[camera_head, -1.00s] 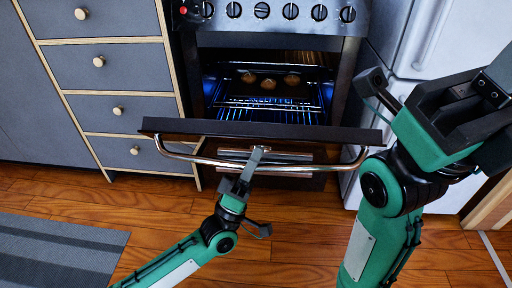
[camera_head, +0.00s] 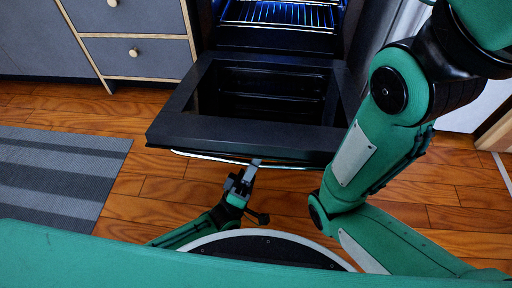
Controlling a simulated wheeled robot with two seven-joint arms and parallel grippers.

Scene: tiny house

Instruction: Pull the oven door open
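The oven door (camera_head: 180,128) is swung far down and shows its dark inner face, close to level. The oven cavity (camera_head: 275,38) behind is open, with a blue-lit wire rack (camera_head: 280,14). My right arm crosses the right side, and its gripper is out of the picture.
Grey drawers (camera_head: 135,57) with round knobs stand left of the oven. A grey striped rug (camera_head: 55,170) lies on the wooden floor (camera_head: 150,195) at the left. A pale fridge side (camera_head: 405,22) is at the right, behind my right arm.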

